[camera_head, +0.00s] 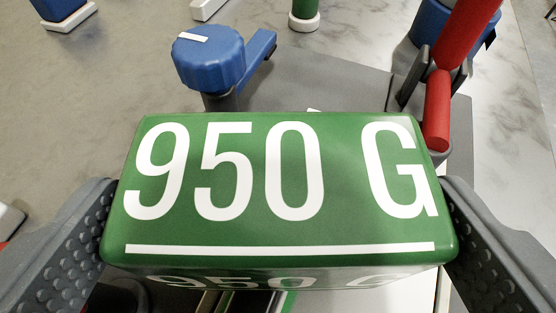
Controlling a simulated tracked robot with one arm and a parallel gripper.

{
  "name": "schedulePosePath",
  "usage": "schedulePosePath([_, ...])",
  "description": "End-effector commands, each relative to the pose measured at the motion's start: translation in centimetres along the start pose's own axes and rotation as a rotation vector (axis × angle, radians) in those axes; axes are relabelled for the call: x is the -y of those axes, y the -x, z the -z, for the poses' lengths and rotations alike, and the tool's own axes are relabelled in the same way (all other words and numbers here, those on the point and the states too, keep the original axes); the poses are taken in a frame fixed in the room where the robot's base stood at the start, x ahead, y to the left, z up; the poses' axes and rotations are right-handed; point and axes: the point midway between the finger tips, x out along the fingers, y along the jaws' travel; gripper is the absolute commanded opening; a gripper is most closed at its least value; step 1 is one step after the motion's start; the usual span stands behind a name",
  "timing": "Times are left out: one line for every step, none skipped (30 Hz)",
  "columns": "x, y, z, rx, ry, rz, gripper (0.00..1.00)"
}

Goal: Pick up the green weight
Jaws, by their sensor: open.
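The green weight (345,185) is a green block with white "950 G" lettering and a white line on its top face. It fills the middle of the view, and part of the same lettering shows on its near side. My gripper (280,240) is open around it, with one grey studded finger at the left end of the block and the other at the right end. Both fingers are very close to the ends; I cannot tell whether they touch. The underside of the weight and what it rests on are hidden.
Just beyond the weight stands a blue knob (208,60) on a grey post. Red cylinders (437,110) with grey brackets rise at the upper right. A green post (304,12) with a white foot stands at the top. Open floor (90,100) lies at the left.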

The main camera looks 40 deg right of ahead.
Motion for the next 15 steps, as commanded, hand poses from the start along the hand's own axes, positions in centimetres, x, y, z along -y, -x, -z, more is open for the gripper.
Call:
schedulePosePath([-0.1, -0.7, -0.1, 0.001, 0.000, -0.003, 0.92])
schedulePosePath([-0.1, -1.1, -0.2, 0.002, 0.000, -0.004, 0.92])
schedulePosePath([-0.1, -1.7, -0.2, 0.003, 0.000, -0.003, 0.92])
schedulePosePath([-0.1, -2.2, -0.3, 0.002, 0.000, -0.001, 0.92])
schedulePosePath([-0.1, -2.6, -0.3, 0.002, 0.001, 0.000, 0.92])
schedulePosePath([-0.1, -3.1, -0.2, 0.002, 0.001, 0.000, 0.92])
schedulePosePath([-0.1, -3.5, -0.2, 0.001, 0.001, 0.000, 0.92])
schedulePosePath([-0.1, -3.8, -0.2, 0.001, 0.000, 0.000, 0.92])
schedulePosePath([-0.2, -4.1, -0.1, 0.002, 0.000, -0.001, 0.92])
schedulePosePath([-0.2, -4.3, -0.1, 0.002, 0.000, -0.002, 0.92])
schedulePosePath([-0.2, -4.5, -0.1, 0.002, 0.000, -0.002, 0.92])
schedulePosePath([-0.2, -4.6, -0.1, 0.001, 0.000, -0.002, 0.92])
schedulePosePath([-0.2, -4.7, -0.1, 0.001, 0.000, -0.001, 0.92])
schedulePosePath([-0.2, -4.7, -0.1, 0.001, 0.000, -0.001, 0.92])
schedulePosePath([-0.2, -4.7, 0.0, 0.001, 0.000, -0.001, 0.92])
